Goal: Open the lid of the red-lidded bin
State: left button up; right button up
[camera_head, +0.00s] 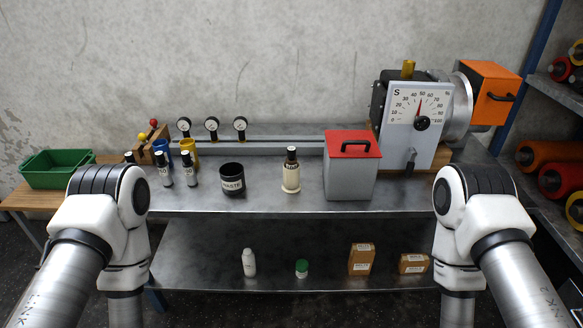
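The red-lidded bin (350,182) is a grey box on the steel bench, right of the middle. Its red lid (353,136) lies closed on top and carries a dark handle (356,146). My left arm stands at the left front and my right arm at the right front, both apart from the bin. Neither gripper shows in the head view; only white and grey arm links are seen.
A machine with a dial panel (416,125) stands close behind and right of the bin. A cream bottle (291,175) and a black waste pot (232,179) stand to its left. Several dark-capped bottles and a green tray (57,176) are further left.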

aim_at(341, 143)
jog(key=i+j+u, duration=0.25)
jog(key=i+j, duration=0.2)
jog(key=j, duration=0.2)
jog(key=i+j+u, duration=0.25)
jog(key=i+j, duration=0.25)
